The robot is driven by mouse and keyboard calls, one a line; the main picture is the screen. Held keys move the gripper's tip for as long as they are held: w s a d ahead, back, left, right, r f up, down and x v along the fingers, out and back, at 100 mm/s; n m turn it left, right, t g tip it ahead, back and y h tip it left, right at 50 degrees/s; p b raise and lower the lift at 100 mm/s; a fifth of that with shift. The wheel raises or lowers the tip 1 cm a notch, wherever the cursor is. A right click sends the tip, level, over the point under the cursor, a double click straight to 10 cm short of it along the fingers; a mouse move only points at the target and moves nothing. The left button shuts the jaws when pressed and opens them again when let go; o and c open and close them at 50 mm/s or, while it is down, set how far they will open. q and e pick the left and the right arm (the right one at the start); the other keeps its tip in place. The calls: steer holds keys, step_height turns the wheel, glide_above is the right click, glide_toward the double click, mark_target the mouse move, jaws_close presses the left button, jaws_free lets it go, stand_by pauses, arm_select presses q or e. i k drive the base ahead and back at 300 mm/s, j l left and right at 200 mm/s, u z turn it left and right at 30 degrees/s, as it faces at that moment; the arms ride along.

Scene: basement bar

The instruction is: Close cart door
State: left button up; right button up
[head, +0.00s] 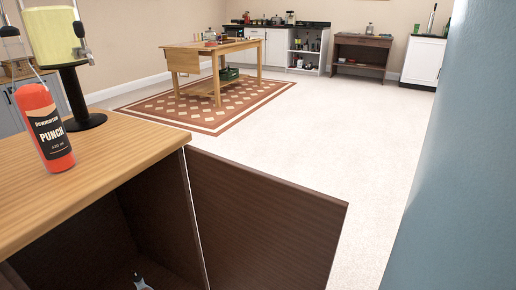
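The cart has a light wood top (110,165) and a dark brown open interior (75,245) at the lower left. Its dark brown door (262,225) stands open, swung out to the right from the cart's front right edge. The door's lower part is cut off by the frame's bottom edge. Neither of my grippers shows in the head view.
A small pale object (141,283) shows inside. A blue-grey surface (460,180) rises close on the right. Open carpet lies beyond the door, with a wooden table (195,60) on a rug.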

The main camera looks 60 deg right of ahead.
mark_target(258, 230)
steer(key=k+l+u, duration=0.15)
steer(key=k+l, duration=0.25)
steer(key=l, duration=0.25)
steer(key=k+l+u, duration=0.2)
steer(key=k+l, duration=0.25)
steer(key=l+u, duration=0.25)
steer(key=l, duration=1.55)
